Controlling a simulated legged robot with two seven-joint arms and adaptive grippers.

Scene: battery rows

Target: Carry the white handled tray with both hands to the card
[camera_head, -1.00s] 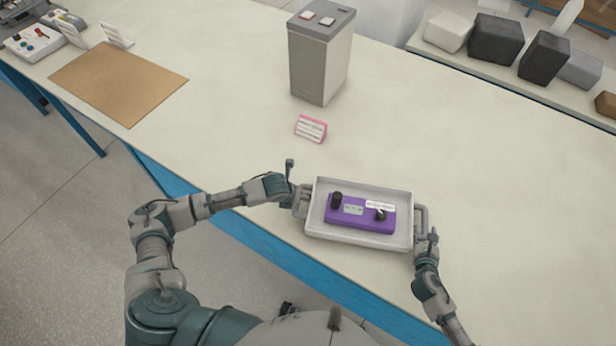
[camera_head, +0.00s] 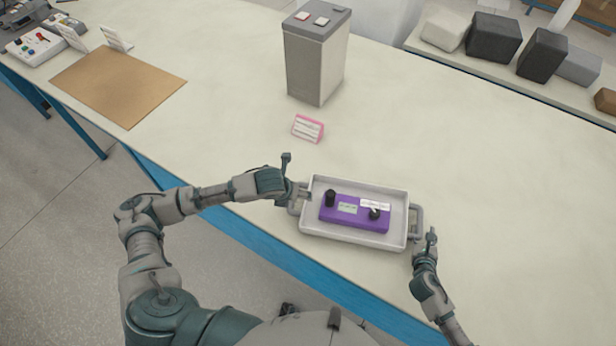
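The white handled tray (camera_head: 352,238) is at the near edge of the table, with a purple box (camera_head: 350,212) with black knobs in it. My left gripper (camera_head: 293,188) is at the tray's left handle, one finger pointing up. My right gripper (camera_head: 424,243) is at the right handle, with a finger showing beside it. Whether either is closed on its handle is too small to tell, as is whether the tray is off the table. A flat brown card-like sheet (camera_head: 118,86) lies at the far left. A small pink and white label stand (camera_head: 307,128) is beyond the tray.
A tall grey box (camera_head: 315,65) stands behind the label stand. Small white stands (camera_head: 116,40) and a control box (camera_head: 35,45) are beyond the brown sheet. The table between tray and brown sheet is mostly clear.

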